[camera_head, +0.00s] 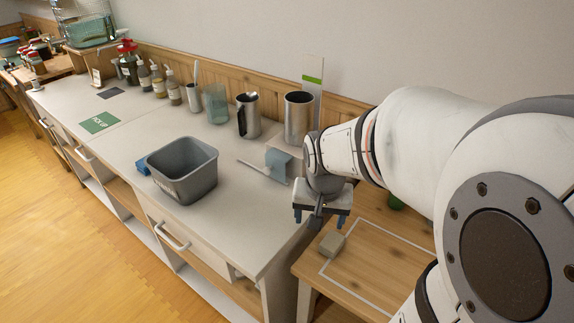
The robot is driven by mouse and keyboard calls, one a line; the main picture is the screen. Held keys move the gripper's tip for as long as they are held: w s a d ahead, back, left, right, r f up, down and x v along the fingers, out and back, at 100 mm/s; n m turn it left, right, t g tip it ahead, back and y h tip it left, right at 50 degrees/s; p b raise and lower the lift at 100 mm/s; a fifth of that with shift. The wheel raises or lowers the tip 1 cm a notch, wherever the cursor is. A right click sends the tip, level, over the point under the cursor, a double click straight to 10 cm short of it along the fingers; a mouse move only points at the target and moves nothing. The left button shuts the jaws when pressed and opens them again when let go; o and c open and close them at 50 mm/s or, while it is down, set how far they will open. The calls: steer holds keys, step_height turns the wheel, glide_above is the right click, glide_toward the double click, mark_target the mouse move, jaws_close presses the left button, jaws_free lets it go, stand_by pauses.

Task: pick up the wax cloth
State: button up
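My gripper (321,217) points down at the front right corner of the counter, above the edge of the lower wooden table. Its two fingers stand apart and nothing shows between them. A small grey-beige folded or block-like piece (332,243) lies on the wooden table just below and right of the gripper, apart from it; it may be the wax cloth, but I cannot tell for sure. A small blue piece (142,167) shows partly behind the left side of the grey bin.
The grey bin (183,170) stands mid-counter. A blue-grey object (280,163) and a pale-handled tool (254,167) lie behind the gripper. Metal jugs (248,116) and bottles line the wall. The wooden table (375,265) has a white outline. The counter's front is clear.

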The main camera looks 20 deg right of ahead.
mark_target(333, 240)
steer(key=w+d+f+m, duration=0.1)
steer(key=d+f, duration=0.1)
steer(key=f, duration=0.1)
steer(key=w+d+f+m+b, duration=0.1)
steer(key=w+d+f+m, duration=0.1)
steer(key=f, duration=0.2)
steer(key=w+d+f+m+g, duration=0.1)
steer(key=w+d+f+m, duration=0.1)
steer(key=f, duration=0.1)
steer(key=shift+f, duration=0.15)
steer(key=f, duration=0.2)
steer(key=d+f, duration=0.1)
steer(key=f, duration=0.5)
steer(key=shift+w+d, duration=0.15)
steer(key=shift+d, duration=0.05)
steer(key=c, duration=1.1)
steer(key=shift+o, duration=0.2)
step_height(333, 240, up, 10)
steer(key=shift+r, duration=0.1)
